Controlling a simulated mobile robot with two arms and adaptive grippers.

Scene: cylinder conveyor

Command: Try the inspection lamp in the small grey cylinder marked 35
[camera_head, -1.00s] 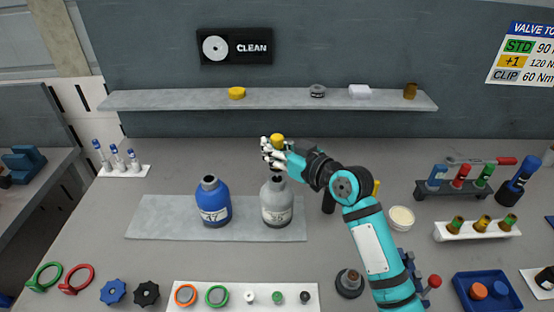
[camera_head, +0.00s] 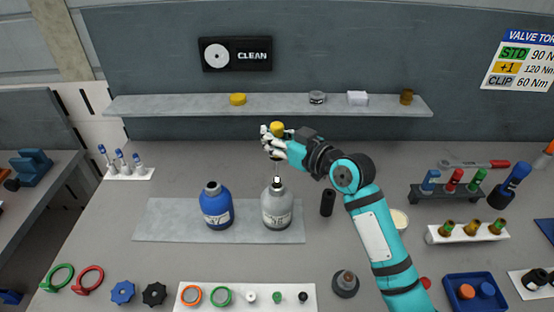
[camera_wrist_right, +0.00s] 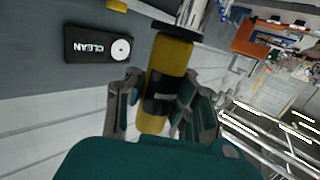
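The small grey cylinder (camera_head: 276,208) stands upright on a grey mat (camera_head: 165,222), right of a blue cylinder (camera_head: 215,208). Its label is too small to read surely. My right gripper (camera_head: 272,144) is above the grey cylinder, shut around the yellow and black inspection lamp (camera_head: 277,129). The lamp is upright, and a thin stem seems to run down to a small pale tip at the cylinder's mouth. I cannot tell if the tip is inside. In the right wrist view the fingers (camera_wrist_right: 158,100) sit on both sides of the lamp's body (camera_wrist_right: 170,58). My left gripper is not in view.
A shelf (camera_head: 200,106) with small items runs along the back wall. A black upright cylinder (camera_head: 327,203) stands right of the mat. A rack (camera_head: 455,190), a white tray (camera_head: 468,233) and a blue tray (camera_head: 475,306) are at the right. Rings and knobs lie in front.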

